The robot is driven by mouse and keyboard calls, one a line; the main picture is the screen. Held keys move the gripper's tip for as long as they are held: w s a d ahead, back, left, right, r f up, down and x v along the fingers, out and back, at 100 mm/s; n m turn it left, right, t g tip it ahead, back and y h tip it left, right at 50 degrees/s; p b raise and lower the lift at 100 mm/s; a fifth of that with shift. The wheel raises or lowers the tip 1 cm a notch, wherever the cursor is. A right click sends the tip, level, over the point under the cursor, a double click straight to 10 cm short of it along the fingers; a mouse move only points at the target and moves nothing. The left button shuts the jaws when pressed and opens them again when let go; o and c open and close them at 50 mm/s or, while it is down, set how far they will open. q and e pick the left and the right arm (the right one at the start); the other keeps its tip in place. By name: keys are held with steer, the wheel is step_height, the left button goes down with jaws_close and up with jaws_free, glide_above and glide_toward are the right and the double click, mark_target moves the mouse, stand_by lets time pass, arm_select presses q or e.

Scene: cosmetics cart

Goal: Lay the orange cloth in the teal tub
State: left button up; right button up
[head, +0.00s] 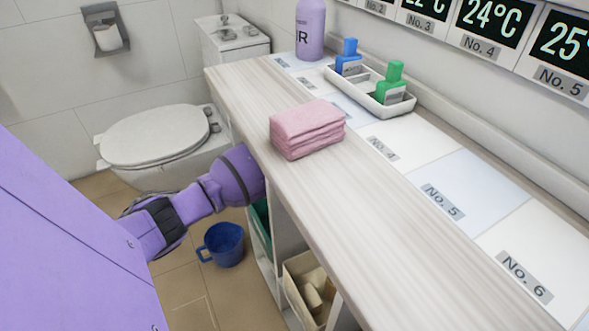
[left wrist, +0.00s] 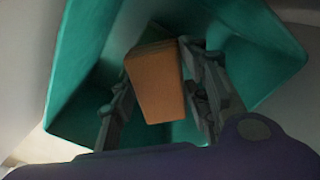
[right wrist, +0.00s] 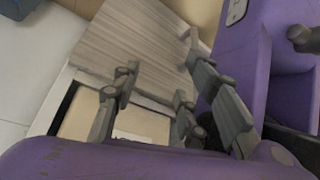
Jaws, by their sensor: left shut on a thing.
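The orange cloth (left wrist: 157,85) is a folded, thick block in the left wrist view. It sits between the two fingers of my left gripper (left wrist: 162,68), which is shut on it. The teal tub (left wrist: 75,100) surrounds the cloth and fingers, its walls on both sides; whether the cloth touches the tub's floor I cannot tell. In the head view, only a strip of the teal tub (head: 261,222) shows in the shelf under the counter, and the cloth and left gripper are hidden. My right gripper (right wrist: 160,80) is open and empty, with the wooden counter in its view.
A pink folded towel stack (head: 307,129) lies on the counter (head: 380,235). A white tray (head: 375,103) with a blue and a green bottle stands behind it. A beige bin (head: 293,281) is on the shelf, and a blue bucket (head: 221,245) stands on the floor.

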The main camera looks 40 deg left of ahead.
arm_select(q)
steer(key=shift+f, duration=0.65)
steer(key=o, duration=1.1)
steer(key=shift+r, duration=0.1)
step_height(320, 180, up, 8)
steer(key=shift+r+p, duration=0.15)
steer(key=shift+p, duration=1)
steer(key=shift+r, duration=0.15)
